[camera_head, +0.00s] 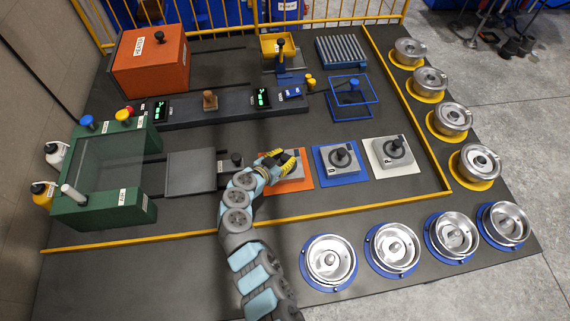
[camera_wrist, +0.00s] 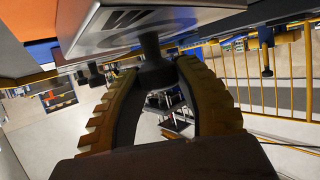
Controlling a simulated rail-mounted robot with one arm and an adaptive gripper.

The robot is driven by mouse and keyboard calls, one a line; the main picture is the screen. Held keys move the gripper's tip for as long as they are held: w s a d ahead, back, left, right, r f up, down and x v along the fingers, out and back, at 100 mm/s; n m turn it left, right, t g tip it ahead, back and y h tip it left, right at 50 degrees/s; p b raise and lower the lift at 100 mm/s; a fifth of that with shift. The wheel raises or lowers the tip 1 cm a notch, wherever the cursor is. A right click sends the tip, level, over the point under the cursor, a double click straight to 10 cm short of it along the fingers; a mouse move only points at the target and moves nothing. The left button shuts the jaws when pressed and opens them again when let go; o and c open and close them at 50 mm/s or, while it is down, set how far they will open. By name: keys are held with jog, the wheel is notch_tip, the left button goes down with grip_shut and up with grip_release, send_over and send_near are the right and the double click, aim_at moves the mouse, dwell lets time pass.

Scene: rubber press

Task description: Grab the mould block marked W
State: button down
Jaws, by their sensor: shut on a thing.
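The mould block marked W is a pale metal plate with a black knob. In the wrist view the block (camera_wrist: 160,28) fills the top, its W label readable, with the black knob (camera_wrist: 154,68) pointing towards me. My gripper (camera_wrist: 158,78) has its yellow ribbed fingers closed on either side of that knob. In the head view my gripper (camera_head: 287,160) is over the orange pad (camera_head: 299,184), hiding most of the block there. I cannot tell whether the block touches the pad.
Similar blocks with black knobs sit to the right on a blue pad (camera_head: 323,176) and a pale pad (camera_head: 374,161). A dark plate (camera_head: 190,172) and green press (camera_head: 135,208) stand left. Metal bowls on blue and yellow rings line the front and right, beyond a yellow rail (camera_head: 350,207).

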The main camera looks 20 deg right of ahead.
aim_at(285, 159)
jog(key=shift+s+r, duration=0.1)
jog(key=shift+r, duration=0.65)
jog(key=r, duration=0.2)
jog(key=shift+s+a+r, duration=0.1)
jog(key=shift+s+r, duration=0.15)
jog(key=shift+r, duration=0.1)
jog(key=s+a+r, duration=0.3)
jog(key=s+r, duration=0.6)
jog(key=s, duration=0.3)
jog(key=shift+s+a, duration=0.35)
jog(key=shift+s, duration=0.05)
